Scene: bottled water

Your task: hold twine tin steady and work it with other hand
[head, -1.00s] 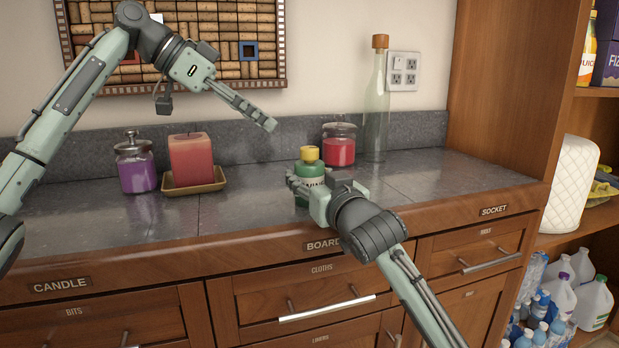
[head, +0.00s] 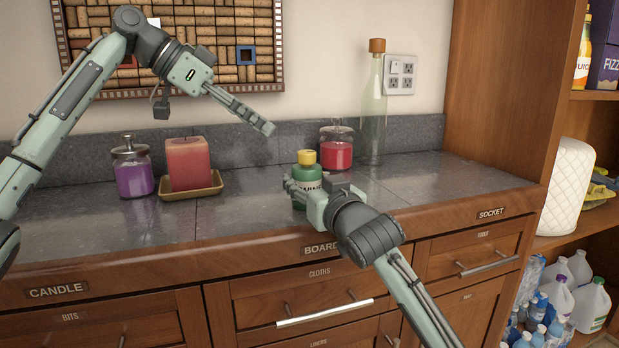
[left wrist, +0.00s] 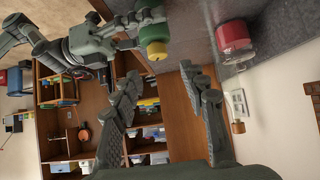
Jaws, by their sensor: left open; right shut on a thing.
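A green tin with a yellow top (head: 306,171) stands upright on the counter near its front edge. Its label is partly hidden by my right gripper. My right gripper (head: 297,190) is shut on the green tin at its lower body. My left gripper (head: 266,127) is open and empty, in the air above and to the left of the tin, apart from it. In the left wrist view, the tin's yellow top (left wrist: 155,50) lies just beyond the open left fingers (left wrist: 160,78), and my right gripper (left wrist: 118,30) shows beside the tin.
A red jar (head: 336,152) and a tall corked bottle (head: 374,115) stand behind the tin to the right. A purple jar (head: 133,175) and a pink candle (head: 188,163) on a tray (head: 209,192) stand left. The counter (head: 245,205) is clear between tray and tin.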

